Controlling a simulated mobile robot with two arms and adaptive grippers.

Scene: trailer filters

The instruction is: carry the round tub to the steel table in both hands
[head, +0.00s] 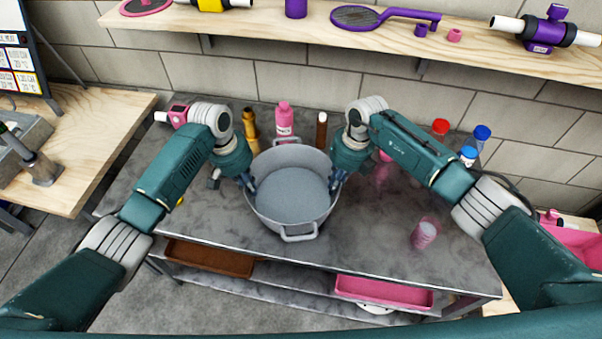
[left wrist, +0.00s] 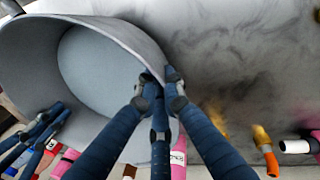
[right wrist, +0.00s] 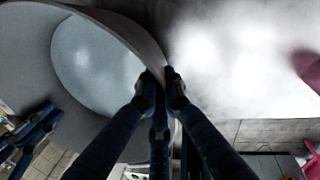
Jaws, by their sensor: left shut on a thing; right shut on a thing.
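The round tub (head: 291,210) is grey, empty inside and has a loop handle at its near side. It is at the steel table (head: 385,240), upright or nearly so; I cannot tell whether its base touches the top. My left gripper (head: 250,187) is shut on the tub's left wall, and the wall runs between its fingers in the left wrist view (left wrist: 160,80). My right gripper (head: 335,184) is shut on the right wall, as the right wrist view (right wrist: 160,78) also shows. The tub's underside is hidden.
Behind the tub stand a pink bottle (head: 284,118), a yellow bottle (head: 251,128) and a brown one (head: 321,130). Red-capped and blue-capped bottles stand at the back right. A pink cup (head: 425,233) stands right of the tub. A wooden shelf (head: 400,40) runs above.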

